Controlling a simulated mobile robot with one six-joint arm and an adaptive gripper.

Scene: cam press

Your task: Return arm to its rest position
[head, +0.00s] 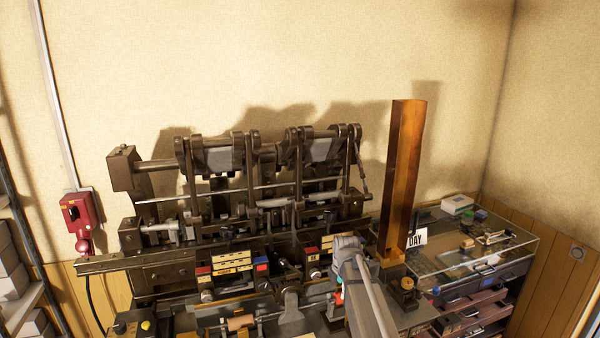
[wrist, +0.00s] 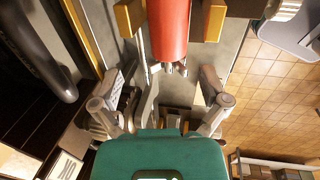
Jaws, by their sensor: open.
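My gripper (wrist: 160,98) shows in the wrist view with its teal body at the bottom edge. Its two grey fingers stand wide apart with nothing held between them. A red cylinder (wrist: 168,28) lies beyond the fingertips at the top of that view, between two brass-coloured blocks (wrist: 129,17). In the head view my grey arm (head: 366,295) rises from the bottom edge in front of the cam press (head: 160,270). The arm hides part of the bench, and my fingers cannot be made out there.
A tall orange-brown chute (head: 403,180) stands just right of my arm. A glass-topped cabinet (head: 455,250) with open drawers (head: 475,310) is at the right. A red wall box (head: 77,212) hangs at the left. The space above the press is clear.

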